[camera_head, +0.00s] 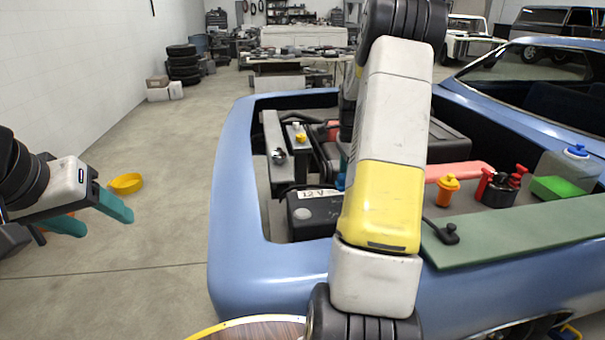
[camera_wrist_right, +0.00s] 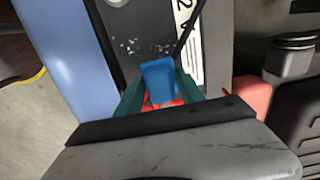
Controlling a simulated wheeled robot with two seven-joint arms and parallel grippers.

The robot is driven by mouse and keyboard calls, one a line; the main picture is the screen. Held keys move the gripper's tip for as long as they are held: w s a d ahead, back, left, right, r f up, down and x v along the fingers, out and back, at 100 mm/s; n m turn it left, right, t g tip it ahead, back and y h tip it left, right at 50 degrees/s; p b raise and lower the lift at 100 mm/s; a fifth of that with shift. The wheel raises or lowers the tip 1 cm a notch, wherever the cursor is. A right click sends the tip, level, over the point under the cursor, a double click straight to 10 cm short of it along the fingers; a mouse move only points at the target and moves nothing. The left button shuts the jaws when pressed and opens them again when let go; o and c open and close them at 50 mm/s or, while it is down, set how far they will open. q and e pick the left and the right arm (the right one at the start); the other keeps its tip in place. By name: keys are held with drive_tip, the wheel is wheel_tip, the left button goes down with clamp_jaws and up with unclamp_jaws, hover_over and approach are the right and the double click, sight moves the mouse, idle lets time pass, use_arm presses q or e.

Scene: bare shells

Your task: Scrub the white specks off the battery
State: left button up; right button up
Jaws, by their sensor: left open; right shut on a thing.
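The battery (camera_head: 313,212) is a dark box with a "12 V" label in the blue car's open bay, partly hidden by my right arm. In the right wrist view its grey top (camera_wrist_right: 146,24) bears scattered white specks (camera_wrist_right: 150,47) beside the label. My right gripper (camera_wrist_right: 160,90) is shut on a blue tool (camera_wrist_right: 158,77) with red showing near the jaws, above the battery top. I cannot tell whether the tool touches it; its working end is hidden. My left gripper (camera_head: 97,217) is open and empty at the left, over the floor.
The blue car body (camera_head: 232,215) surrounds the bay.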

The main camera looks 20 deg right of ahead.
drive_tip(key=shift+r, duration=1.2)
